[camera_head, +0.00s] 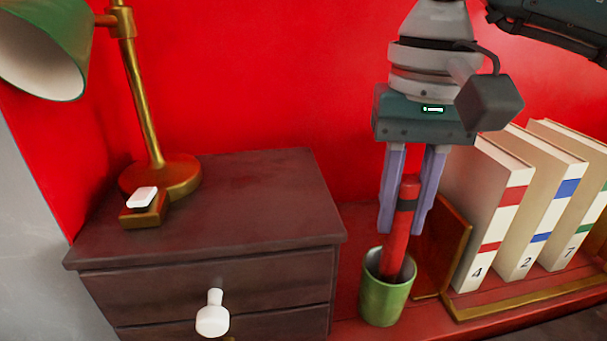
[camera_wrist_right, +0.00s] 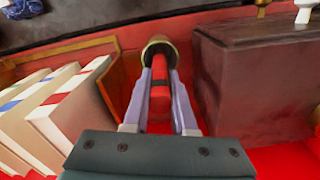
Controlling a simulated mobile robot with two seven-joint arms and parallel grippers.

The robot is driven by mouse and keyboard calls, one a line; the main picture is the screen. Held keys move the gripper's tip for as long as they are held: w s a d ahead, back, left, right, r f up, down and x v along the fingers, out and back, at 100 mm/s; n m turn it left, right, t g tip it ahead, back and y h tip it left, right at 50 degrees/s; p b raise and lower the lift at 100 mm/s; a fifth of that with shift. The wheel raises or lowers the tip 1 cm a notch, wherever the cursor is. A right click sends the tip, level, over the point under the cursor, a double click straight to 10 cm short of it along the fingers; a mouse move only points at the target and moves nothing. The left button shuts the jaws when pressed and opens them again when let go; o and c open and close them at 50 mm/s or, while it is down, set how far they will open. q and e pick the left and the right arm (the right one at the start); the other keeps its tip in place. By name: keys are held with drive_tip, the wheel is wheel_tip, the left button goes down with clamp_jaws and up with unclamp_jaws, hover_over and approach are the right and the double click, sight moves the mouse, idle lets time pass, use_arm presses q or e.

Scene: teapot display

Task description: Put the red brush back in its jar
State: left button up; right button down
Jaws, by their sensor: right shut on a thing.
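The red brush (camera_head: 396,240) has a dark band near its top and stands nearly upright, tilted slightly. Its lower end is inside the green jar (camera_head: 382,303), below the rim. My right gripper (camera_head: 402,226) is shut on the brush's upper part, above the jar, with its fingers pointing down. In the right wrist view the brush (camera_wrist_right: 160,92) lies between the two fingers, and the jar's rim (camera_wrist_right: 157,42) shows beyond the fingertips. The brush's lowest end is hidden inside the jar. My left gripper is not in view.
A dark wooden drawer cabinet (camera_head: 250,205) with a white knob (camera_head: 213,315) stands left of the jar. A brass and green lamp (camera_head: 160,178) stands on it. White books (camera_head: 490,200) in a brass bookend (camera_head: 455,245) stand close to the jar's right.

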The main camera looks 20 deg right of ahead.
drive_tip(key=shift+f, duration=0.6)
drive_tip(key=shift+f, duration=0.2)
drive_tip(key=c, duration=0.7)
unclamp_jaws()
drive_tip(key=shift+c, duration=0.2)
wheel_tip(320, 180, up, 12)
drive_tip(key=shift+r, duration=0.25)
